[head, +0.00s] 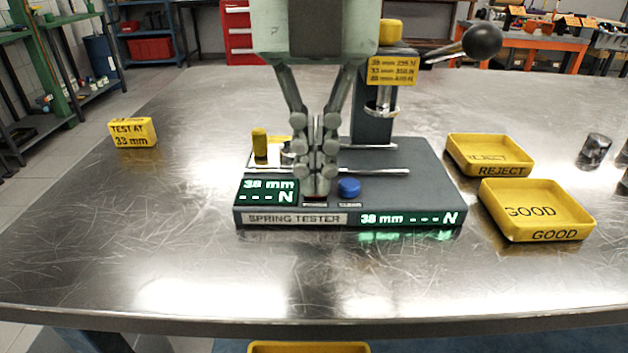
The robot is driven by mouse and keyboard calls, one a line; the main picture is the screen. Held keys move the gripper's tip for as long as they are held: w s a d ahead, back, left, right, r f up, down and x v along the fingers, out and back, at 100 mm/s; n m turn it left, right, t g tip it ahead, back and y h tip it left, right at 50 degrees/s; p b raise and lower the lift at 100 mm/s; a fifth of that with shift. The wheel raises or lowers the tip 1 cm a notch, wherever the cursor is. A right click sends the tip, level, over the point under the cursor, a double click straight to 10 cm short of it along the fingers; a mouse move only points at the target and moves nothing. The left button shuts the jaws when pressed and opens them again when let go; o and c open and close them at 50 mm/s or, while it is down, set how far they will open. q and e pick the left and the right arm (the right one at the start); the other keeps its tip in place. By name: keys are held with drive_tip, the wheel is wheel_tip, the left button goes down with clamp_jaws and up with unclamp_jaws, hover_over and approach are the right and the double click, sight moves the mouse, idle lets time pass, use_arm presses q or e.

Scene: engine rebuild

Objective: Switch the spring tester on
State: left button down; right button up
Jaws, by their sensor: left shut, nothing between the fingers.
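The spring tester (420,180) stands on the metal bench, a dark grey base with a column and a black-knobbed lever (482,42). Its left display (267,191) and front display (408,218) glow green, reading "38 mm" and "--- N". My left gripper (316,190) points down with its fingers shut and empty, tips at the front of the base. A small red part (315,198) shows just under the tips, mostly hidden; I cannot tell if they touch it. A blue button (349,187) sits just right of the tips. My right gripper is out of view.
Yellow REJECT (488,167) and GOOD (515,240) trays stand right of the tester. A yellow "TEST AT 33 mm" block (133,133) stands at left. A metal cylinder (593,151) is at far right. The bench front is clear.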

use_arm(q)
drive_tip(key=shift+r+p, duration=1.9)
drive_tip(key=shift+r, duration=1.55)
